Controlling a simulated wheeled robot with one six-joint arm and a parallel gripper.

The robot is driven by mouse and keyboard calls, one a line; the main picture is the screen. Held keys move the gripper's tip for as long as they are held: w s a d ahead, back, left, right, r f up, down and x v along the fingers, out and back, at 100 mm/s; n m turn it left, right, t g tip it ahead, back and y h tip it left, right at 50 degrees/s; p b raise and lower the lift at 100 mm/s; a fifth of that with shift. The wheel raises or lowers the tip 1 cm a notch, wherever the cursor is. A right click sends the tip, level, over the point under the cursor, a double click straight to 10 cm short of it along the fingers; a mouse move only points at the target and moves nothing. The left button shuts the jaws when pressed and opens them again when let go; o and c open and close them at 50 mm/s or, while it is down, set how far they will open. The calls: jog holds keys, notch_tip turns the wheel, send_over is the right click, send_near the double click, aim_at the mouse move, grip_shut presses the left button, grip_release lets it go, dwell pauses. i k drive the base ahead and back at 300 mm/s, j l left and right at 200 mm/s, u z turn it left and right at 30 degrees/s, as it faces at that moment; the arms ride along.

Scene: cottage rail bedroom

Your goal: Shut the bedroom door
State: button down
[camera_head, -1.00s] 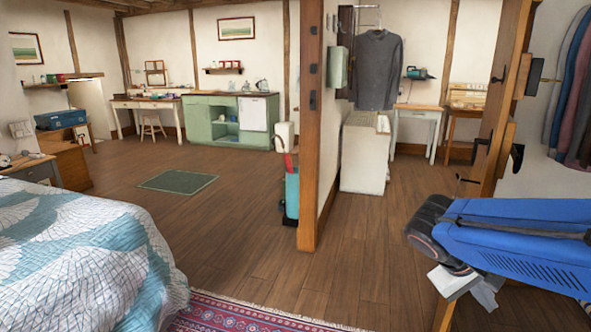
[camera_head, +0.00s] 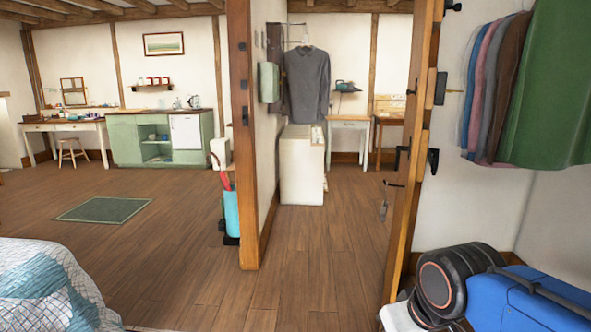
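The wooden bedroom door (camera_head: 410,170) stands open on the right of the doorway, seen nearly edge-on. A dark lever handle (camera_head: 402,158) is on its left side, and dark fittings show on its right side. A small hanging item, perhaps a key (camera_head: 383,208), dangles at its left. The opposite door post (camera_head: 245,140), with dark metal plates, stands left of the opening. My gripper cannot be made out in this view, and whether the arm touches the door cannot be told.
Clothes (camera_head: 510,90) hang on the right. A bed (camera_head: 45,290) fills the lower left corner. A white cabinet (camera_head: 302,170) is beyond the doorway. The floor in the opening is clear.

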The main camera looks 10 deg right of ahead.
aim_at(428, 15)
jog(key=i+j+z, duration=0.1)
jog(key=i+z, duration=0.25)
jog(key=i+j+z, duration=0.15)
jog(key=z, duration=0.2)
jog(key=i+j+z, duration=0.2)
jog(key=z, duration=0.15)
jog(key=l, duration=0.6)
jog(key=k+l, duration=0.1)
jog(key=l, duration=0.45)
